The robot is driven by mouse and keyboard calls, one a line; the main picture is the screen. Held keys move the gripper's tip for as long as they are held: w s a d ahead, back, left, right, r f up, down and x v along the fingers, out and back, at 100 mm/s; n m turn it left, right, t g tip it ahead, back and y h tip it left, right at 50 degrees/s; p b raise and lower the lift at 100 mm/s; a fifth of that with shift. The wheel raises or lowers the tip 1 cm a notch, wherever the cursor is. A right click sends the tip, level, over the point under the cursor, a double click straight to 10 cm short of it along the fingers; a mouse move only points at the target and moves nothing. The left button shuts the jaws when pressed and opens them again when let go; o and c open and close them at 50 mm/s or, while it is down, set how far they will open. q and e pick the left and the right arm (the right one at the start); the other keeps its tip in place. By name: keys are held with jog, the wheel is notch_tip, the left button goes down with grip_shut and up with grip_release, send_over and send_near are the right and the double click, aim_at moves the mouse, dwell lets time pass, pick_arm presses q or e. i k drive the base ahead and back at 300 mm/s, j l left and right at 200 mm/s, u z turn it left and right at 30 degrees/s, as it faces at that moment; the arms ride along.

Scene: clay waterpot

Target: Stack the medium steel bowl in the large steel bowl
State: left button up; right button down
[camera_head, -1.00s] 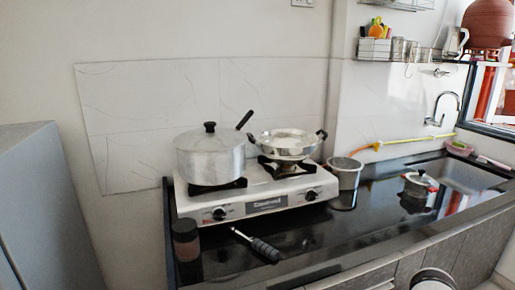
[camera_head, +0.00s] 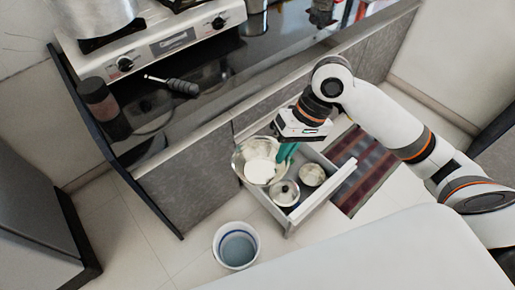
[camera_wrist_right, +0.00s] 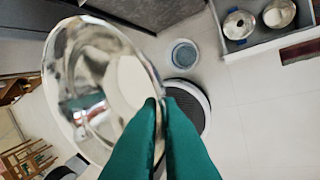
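My right gripper (camera_head: 287,152), with green fingers, is shut on the rim of a shiny steel bowl (camera_head: 241,153). In the right wrist view the fingers (camera_wrist_right: 163,110) meet at the edge of this tilted bowl (camera_wrist_right: 72,62), which has a pale round bottom. In the head view it overlaps the left end of an open drawer. A smaller steel bowl (camera_head: 312,174) lies in the drawer and shows in the wrist view (camera_wrist_right: 278,13). I cannot tell for certain which bowl is the medium or the large one. My left gripper is not in view.
The open drawer (camera_head: 327,190) also holds a lidded steel pot (camera_head: 285,192). A white bucket (camera_head: 237,245) stands on the floor before it. A striped mat (camera_head: 360,165) lies to the right.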

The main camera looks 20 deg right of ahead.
aim_at(311, 179)
jog(key=z, duration=1.35)
